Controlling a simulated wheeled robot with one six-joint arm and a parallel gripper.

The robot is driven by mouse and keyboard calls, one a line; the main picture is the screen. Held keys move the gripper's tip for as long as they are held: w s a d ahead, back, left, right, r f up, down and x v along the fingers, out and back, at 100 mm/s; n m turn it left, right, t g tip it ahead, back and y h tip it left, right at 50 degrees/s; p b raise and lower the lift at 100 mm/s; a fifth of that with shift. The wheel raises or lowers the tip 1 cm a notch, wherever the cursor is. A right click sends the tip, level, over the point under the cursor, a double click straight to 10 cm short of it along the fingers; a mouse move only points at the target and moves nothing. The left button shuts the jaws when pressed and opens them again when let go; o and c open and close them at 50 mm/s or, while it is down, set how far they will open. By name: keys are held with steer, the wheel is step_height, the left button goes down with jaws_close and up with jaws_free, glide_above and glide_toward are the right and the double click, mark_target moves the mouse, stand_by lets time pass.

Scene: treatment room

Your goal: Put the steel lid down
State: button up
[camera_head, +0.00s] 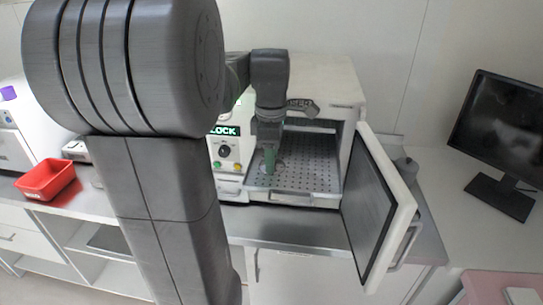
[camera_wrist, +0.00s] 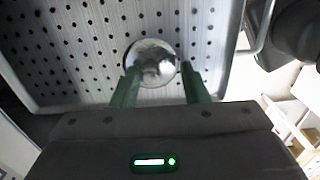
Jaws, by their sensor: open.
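The steel lid (camera_wrist: 152,60), round and shiny, is at the perforated steel tray (camera_wrist: 75,45) in the wrist view, and appears to lie on it. My gripper (camera_wrist: 159,74) has its two green fingers apart, one on each side of the lid's near part. I cannot tell whether they touch it. In the head view my gripper (camera_head: 269,160) reaches down inside the open white cabinet (camera_head: 330,75), over the left part of the tray (camera_head: 310,165). The lid is mostly hidden there.
The cabinet door (camera_head: 378,205) stands open to the right of the tray. A control panel (camera_head: 226,150) is left of the opening. A red bin (camera_head: 46,179) sits on the left counter, and a monitor (camera_head: 505,130) stands at right. The tray's right part is clear.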

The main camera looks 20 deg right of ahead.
step_height(320, 180, up, 12)
stand_by(0.4)
steer(key=shift+w+f, duration=0.1)
step_height(320, 180, down, 11)
steer(key=shift+f, duration=0.2)
steer(key=shift+r, duration=1.35)
